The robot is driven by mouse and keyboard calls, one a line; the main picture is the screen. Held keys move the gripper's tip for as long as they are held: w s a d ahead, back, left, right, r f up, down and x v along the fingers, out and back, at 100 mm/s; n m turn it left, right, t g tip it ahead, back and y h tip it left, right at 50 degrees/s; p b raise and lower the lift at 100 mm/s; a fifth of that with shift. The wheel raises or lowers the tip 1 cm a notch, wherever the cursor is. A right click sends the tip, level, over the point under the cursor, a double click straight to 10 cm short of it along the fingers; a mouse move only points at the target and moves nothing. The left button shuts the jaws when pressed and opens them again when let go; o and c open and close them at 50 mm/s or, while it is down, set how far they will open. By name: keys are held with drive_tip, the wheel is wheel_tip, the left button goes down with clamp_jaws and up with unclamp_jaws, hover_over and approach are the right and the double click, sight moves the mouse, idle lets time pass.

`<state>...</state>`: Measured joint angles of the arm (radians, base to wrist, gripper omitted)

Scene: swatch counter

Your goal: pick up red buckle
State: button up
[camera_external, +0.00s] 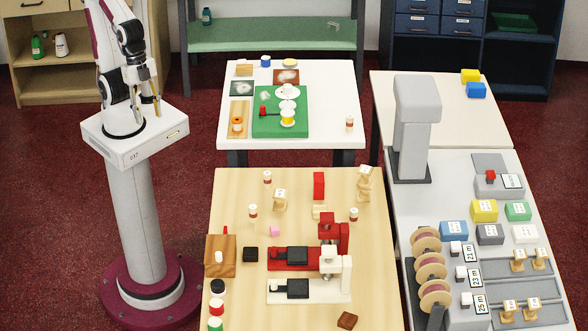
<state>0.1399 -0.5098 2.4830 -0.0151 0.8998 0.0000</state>
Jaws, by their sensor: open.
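I cannot pick out a buckle with certainty at this size. A small red piece (490,175) sits on top of the grey weighing device on the right table. A red upright block (319,185) stands at the back of the wooden table, and a small dark-red and black item (266,111) lies on the green mat (268,132). My gripper (147,110) is open and appears empty, pointing down over my own pedestal top at the left, far from these red things.
The wooden table (232,187) holds red and white press-like machines (330,262), bottles and small blocks. The right table holds spools (428,265), labelled coloured boxes (484,210) and a tall grey column (415,115). Red floor separates my pedestal from the tables.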

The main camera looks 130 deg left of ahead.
drive_tip(key=w+d+f+n+t+h, duration=0.1)
drive_tip(key=w+d+f+n, duration=0.1)
drive_tip(key=w+d+f, duration=0.85)
drive_tip(key=w+d+f+n, duration=0.1)
drive_tip(key=w+d+f, duration=0.7)
drive_tip(key=d+f, duration=0.5)
drive_tip(key=w+a+f+n+t+y, duration=0.4)
drive_tip(key=w+a+f+t+y, duration=0.15)
drive_tip(key=w+a, duration=0.5)
drive_tip(key=w+a+r+n+t+y, duration=0.1)
drive_tip(key=a+r+y, duration=0.3)
drive_tip(key=r, duration=0.4)
drive_tip(key=shift+w+a+r+t, duration=0.2)
drive_tip(key=shift+w+a+t, duration=0.1)
drive_tip(key=shift+a+t, duration=0.35)
drive_tip(key=shift+a, duration=0.15)
drive_tip(key=shift+x, duration=1.3)
drive_tip(key=shift+f, duration=0.1)
